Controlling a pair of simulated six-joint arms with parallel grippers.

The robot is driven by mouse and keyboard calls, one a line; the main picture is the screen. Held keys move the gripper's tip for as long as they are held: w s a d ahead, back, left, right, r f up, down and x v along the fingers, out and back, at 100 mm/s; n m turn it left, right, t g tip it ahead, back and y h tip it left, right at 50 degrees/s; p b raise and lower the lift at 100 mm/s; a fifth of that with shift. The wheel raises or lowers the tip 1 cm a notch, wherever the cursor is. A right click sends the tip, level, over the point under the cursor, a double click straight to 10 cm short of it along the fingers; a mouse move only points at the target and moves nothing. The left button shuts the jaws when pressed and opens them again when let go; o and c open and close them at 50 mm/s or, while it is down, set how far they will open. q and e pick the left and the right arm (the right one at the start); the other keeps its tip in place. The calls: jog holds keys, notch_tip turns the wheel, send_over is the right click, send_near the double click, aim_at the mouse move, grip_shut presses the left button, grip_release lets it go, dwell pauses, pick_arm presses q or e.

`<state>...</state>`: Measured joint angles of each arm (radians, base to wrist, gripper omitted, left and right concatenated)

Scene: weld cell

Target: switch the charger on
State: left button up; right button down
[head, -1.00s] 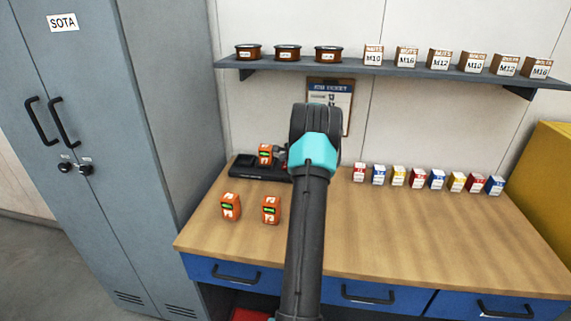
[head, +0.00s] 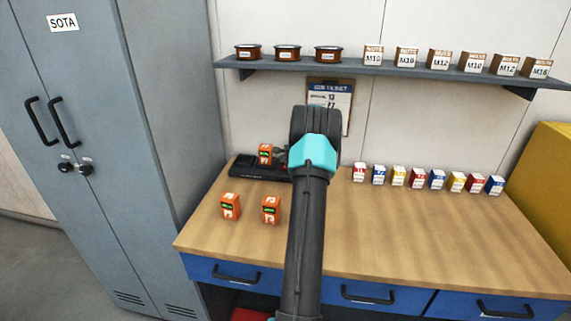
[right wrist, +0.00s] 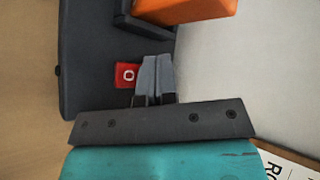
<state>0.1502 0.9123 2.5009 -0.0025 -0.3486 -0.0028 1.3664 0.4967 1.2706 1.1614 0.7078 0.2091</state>
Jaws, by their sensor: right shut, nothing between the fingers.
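The black charger (head: 262,174) stands on the bench near the wall, with an orange battery (head: 265,154) seated in it. In the right wrist view the charger body (right wrist: 90,60) shows with a red switch (right wrist: 127,75) marked with a white ring, and the orange battery (right wrist: 190,8) at the top edge. My right gripper (right wrist: 152,62) is shut and empty, its fingertips just right of the red switch and over the charger. I cannot tell whether they touch it. In the head view my right gripper (head: 282,155) is partly hidden behind my wrist. My left gripper is not in view.
Two orange batteries (head: 231,207) (head: 271,209) stand on the bench (head: 400,230) in front of the charger. Several small coloured boxes (head: 428,179) line the back right. A shelf (head: 400,70) with tins and boxes hangs above. A grey cabinet (head: 120,150) stands at left.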

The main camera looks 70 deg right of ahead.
aim_at(284, 169)
jog(key=shift+d+f, duration=0.15)
jog(key=shift+f, duration=0.25)
dwell(0.5)
dwell(0.3)
jog(key=shift+a+r, duration=0.3)
jog(key=shift+r, duration=0.5)
jog(key=shift+s+a+r, duration=0.1)
jog(key=shift+a+r, duration=0.2)
jog(key=shift+r, duration=0.5)
jog(key=shift+w+a+r, duration=0.1)
jog(key=shift+a+r, duration=0.2)
jog(key=shift+r, duration=0.45)
jog(key=shift+s+a+r, duration=0.1)
jog(key=shift+a+r, duration=0.2)
jog(key=shift+r, duration=0.5)
